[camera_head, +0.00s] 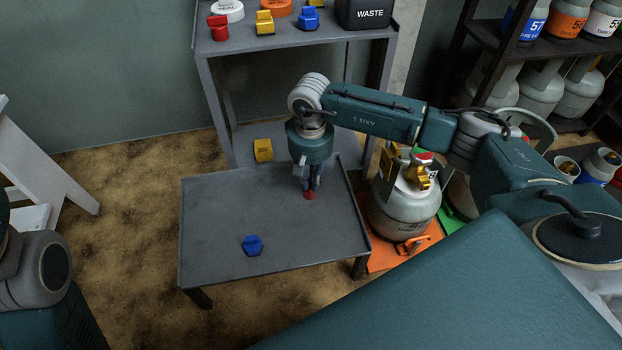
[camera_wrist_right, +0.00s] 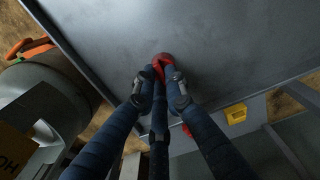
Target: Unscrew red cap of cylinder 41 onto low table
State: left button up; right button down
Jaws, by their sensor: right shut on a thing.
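My right gripper (camera_head: 310,187) points down over the low grey table (camera_head: 212,215) and is shut on a small red cap (camera_head: 310,196). The cap is at the tabletop; whether it rests fully on it I cannot tell. In the right wrist view the fingers (camera_wrist_right: 161,74) close around the red cap (camera_wrist_right: 166,60) above the grey surface. A grey gas cylinder (camera_head: 400,212) with a yellow valve stands on an orange base right of the table; its number is not readable. My left gripper is out of view; only part of my left arm shows at lower left.
A blue cap (camera_head: 252,245) lies on the front of the low table. A yellow cap (camera_head: 263,150) sits on the lower shelf behind. The upper shelf holds coloured caps and a black WASTE bin (camera_head: 364,14). The table's left half is clear.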

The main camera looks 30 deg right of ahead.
jog(key=c, duration=1.7)
grip_release()
notch_tip(320, 180, up, 12)
jog(key=shift+a, duration=0.1)
